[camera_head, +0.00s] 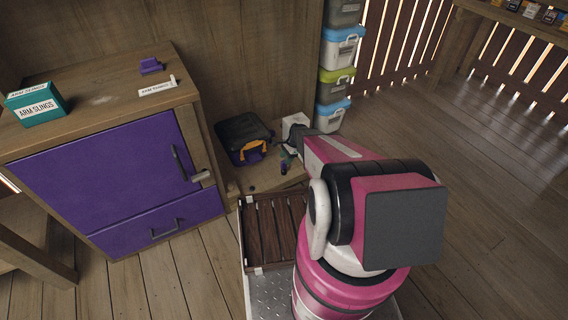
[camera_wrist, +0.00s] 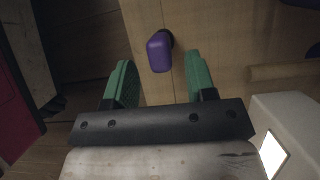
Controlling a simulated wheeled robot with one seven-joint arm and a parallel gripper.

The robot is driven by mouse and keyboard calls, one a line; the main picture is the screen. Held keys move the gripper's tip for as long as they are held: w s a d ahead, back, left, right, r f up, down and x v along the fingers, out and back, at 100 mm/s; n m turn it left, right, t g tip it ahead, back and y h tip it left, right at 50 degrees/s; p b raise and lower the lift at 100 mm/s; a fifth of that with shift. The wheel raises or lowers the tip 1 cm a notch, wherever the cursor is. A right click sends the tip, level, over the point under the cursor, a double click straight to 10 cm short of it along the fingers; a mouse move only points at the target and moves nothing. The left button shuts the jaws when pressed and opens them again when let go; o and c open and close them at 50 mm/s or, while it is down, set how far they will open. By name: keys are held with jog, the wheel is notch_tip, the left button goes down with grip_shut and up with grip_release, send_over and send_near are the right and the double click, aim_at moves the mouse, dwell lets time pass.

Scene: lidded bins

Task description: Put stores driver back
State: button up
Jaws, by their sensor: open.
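A short purple handle with a dark end, which looks like the stores driver (camera_wrist: 160,52), shows in the wrist view against a pale wooden surface. In the head view it is a small purple and dark shape (camera_head: 284,167) on the low wooden shelf (camera_head: 265,178). My gripper (camera_wrist: 160,80) is open, with its two green fingers apart and nothing held between them. The handle lies just beyond the fingertips, roughly centred between them. In the head view my gripper (camera_head: 288,153) is small and partly hidden by my arm, close to the handle.
A black bag with purple and orange parts (camera_head: 240,132) stands left of my gripper. A white box (camera_head: 296,121) is behind it. A purple-fronted cabinet (camera_head: 110,170) carries an arm slings box (camera_head: 38,108), a label (camera_head: 157,86) and a purple holder (camera_head: 151,65). Stacked bins (camera_head: 338,75) stand behind.

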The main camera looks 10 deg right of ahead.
jog(key=s+v, duration=0.1)
jog(key=v, duration=0.7)
jog(key=s+a+r+n+h, duration=0.2)
jog(key=s+r+n, duration=0.5)
jog(key=s+r, duration=0.3)
jog(key=s+a+r+n+t+h, duration=0.1)
jog(key=s+a+r+n+h, duration=0.1)
jog(key=s+r+n, duration=0.5)
jog(key=s+r, duration=0.4)
jog(key=r, duration=0.6)
jog(key=shift+s+a+r, duration=0.2)
jog(key=shift+s+r, duration=0.1)
jog(key=shift+s, duration=0.05)
